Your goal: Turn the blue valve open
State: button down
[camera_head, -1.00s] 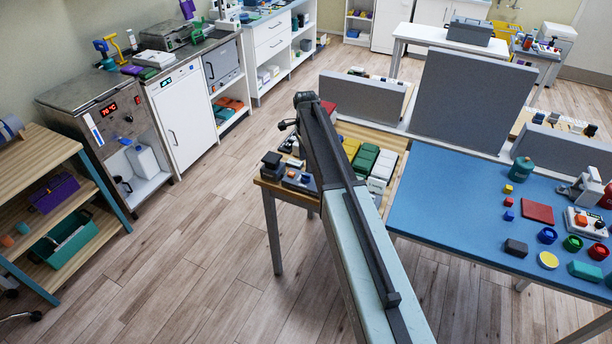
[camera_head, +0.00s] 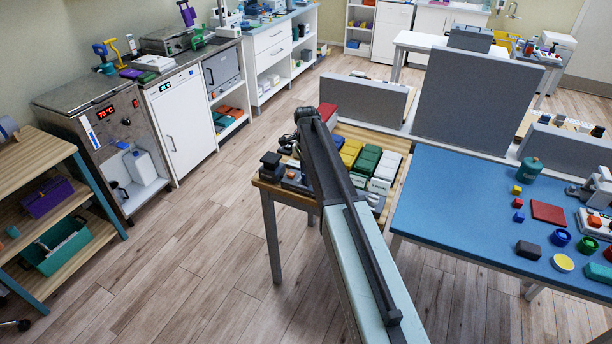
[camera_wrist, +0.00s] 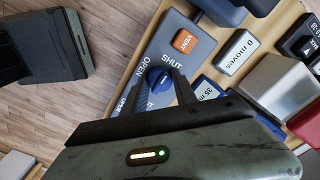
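The blue valve (camera_wrist: 160,79) is a round knob with a pale pointer mark, on a dark panel lettered SHUT and OPEN in the wrist view. My gripper (camera_wrist: 163,76) is over this panel, its two dark fingers apart with the knob between their tips. I cannot tell whether the fingertips press on the knob. In the head view my arm reaches over the wooden table (camera_head: 281,196), and its links hide the valve and the fingers.
An orange VENT button (camera_wrist: 187,41) is beside the valve on the same panel. A counter block reading "0 moves" (camera_wrist: 237,52) stands to the right. A blue table (camera_head: 450,200) with several small objects is right of my arm. Open floor lies to the left.

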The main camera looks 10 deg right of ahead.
jog(key=shift+n, duration=0.4)
jog(key=n, duration=0.4)
jog(key=shift+w, duration=0.1)
jog(key=n, duration=0.9)
jog(key=shift+n, duration=2)
jog(key=c, duration=1)
grip_release()
